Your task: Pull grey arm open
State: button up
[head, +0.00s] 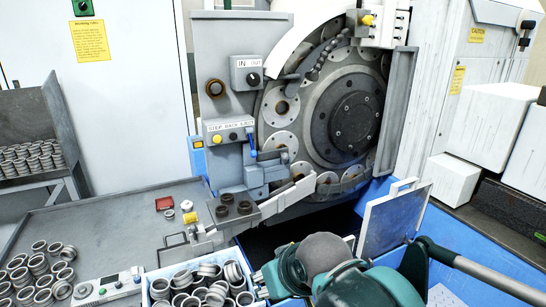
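A light grey arm (288,197) runs slantwise from a bracket up towards the lower edge of the grinder's round disc. A grey block with a blue lever (254,144) stands just above it. My teal arm fills the bottom centre of the head view. What looks like my gripper (264,281) is at its left end, low and in front of the grey arm and apart from it. Its fingers are too small and covered to tell open from shut. I see nothing held.
A white crate of metal rings (150,292) stands left of my arm. Loose rings (35,268) lie on the grey table (110,222). A hinged grey panel (388,222) stands to the right. The dark opening below the disc is clear.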

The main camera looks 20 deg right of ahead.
jog(key=shift+c, duration=1.2)
jog(key=shift+w, duration=0.15)
